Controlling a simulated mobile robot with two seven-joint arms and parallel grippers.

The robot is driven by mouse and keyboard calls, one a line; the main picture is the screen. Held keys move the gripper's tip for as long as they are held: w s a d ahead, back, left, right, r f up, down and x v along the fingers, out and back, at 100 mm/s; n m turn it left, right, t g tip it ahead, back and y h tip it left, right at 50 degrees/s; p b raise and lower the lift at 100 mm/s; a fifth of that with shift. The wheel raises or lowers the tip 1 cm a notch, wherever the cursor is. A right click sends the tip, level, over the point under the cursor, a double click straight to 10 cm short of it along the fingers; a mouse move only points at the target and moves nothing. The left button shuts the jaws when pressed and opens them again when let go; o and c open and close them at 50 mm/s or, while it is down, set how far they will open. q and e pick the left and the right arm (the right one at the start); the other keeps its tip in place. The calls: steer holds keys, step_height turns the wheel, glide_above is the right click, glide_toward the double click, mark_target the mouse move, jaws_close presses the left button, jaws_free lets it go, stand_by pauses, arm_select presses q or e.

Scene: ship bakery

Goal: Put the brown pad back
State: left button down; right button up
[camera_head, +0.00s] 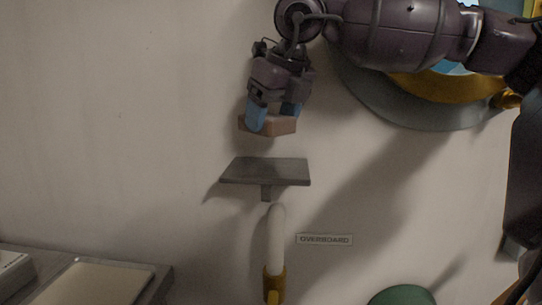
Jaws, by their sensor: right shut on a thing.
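The brown pad (282,126) is a small reddish-brown block in the head view, upper middle. My right gripper (273,118) comes down from the upper right and its blue-tipped fingers are shut on the pad. The pad is held above a small dark grey wall shelf (266,172), with a gap between them. The shelf's top is bare. My left gripper is not in view.
A white rod with a yellow base (276,245) stands below the shelf, beside an "OVERBOARD" label (324,240). A round window frame (420,105) is at upper right. A counter with a pale tray (95,284) is at lower left. A green rounded thing (403,296) shows at the bottom.

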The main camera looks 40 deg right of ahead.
mark_target(268, 168)
steer(key=shift+w+d+f, duration=0.15)
steer(key=shift+d+f, duration=0.05)
steer(key=shift+f, duration=0.5)
steer(key=shift+w+d+f, duration=0.15)
steer(key=shift+d+f, duration=0.05)
steer(key=shift+f, duration=2.45)
steer(key=shift+w+d+f, duration=0.1)
steer(key=shift+w+f, duration=0.05)
steer(key=shift+f, duration=0.1)
steer(key=o, duration=0.8)
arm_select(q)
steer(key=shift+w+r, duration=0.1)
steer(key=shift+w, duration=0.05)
arm_select(e)
steer(key=shift+o, duration=0.2)
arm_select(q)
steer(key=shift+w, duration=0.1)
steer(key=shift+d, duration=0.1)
